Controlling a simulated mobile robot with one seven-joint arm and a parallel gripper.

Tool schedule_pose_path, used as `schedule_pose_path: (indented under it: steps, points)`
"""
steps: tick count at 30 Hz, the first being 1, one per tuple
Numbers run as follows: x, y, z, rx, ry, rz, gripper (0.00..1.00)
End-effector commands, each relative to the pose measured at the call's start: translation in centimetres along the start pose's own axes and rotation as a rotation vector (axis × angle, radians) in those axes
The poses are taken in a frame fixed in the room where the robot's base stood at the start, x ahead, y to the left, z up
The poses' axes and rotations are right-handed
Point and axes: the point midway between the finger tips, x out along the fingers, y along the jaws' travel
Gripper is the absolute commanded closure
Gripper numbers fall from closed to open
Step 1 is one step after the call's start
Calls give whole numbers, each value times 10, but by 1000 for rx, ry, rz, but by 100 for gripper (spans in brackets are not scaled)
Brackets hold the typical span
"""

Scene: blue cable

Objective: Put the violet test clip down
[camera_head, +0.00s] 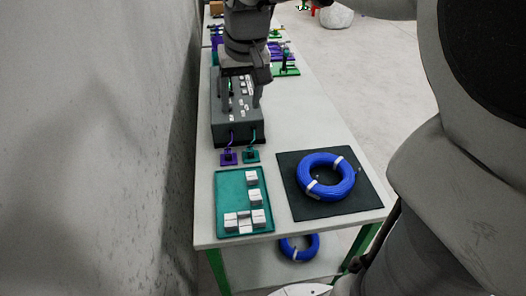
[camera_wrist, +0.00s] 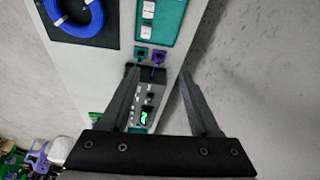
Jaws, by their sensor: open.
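The violet test clip (camera_head: 229,158) sits at the front of the dark grey box (camera_head: 224,125), with a violet lead running up to the box. It also shows in the wrist view (camera_wrist: 158,56), just beyond my fingertips. A teal clip (camera_head: 251,156) sits beside it on the right, also with a lead to the box. My gripper (camera_head: 241,104) is over the box, behind both clips in the head view. Its fingers are apart with nothing between them in the wrist view (camera_wrist: 160,76). Parts of the box are hidden by my gripper.
A teal tray (camera_head: 231,190) with several white blocks lies in front of the clips. A blue cable coil (camera_head: 325,188) lies on a black mat (camera_head: 297,209) at right. Another blue coil (camera_head: 299,248) is below the tabletop. A wall (camera_head: 150,130) borders the table's left side.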

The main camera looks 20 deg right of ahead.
Motion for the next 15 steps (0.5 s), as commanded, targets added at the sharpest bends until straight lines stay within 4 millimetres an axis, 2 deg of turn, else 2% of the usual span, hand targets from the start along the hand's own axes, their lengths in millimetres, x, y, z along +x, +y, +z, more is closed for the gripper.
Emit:
schedule_pose_path:
  steps: [1,6,9,15]
  points:
    - [-10,1,15,-7,21,-1,37]
    - [-28,4,65,-35,79,-3,37]
    - [-34,7,95,-48,112,0,37]
    - [-32,12,148,-74,168,4,37]
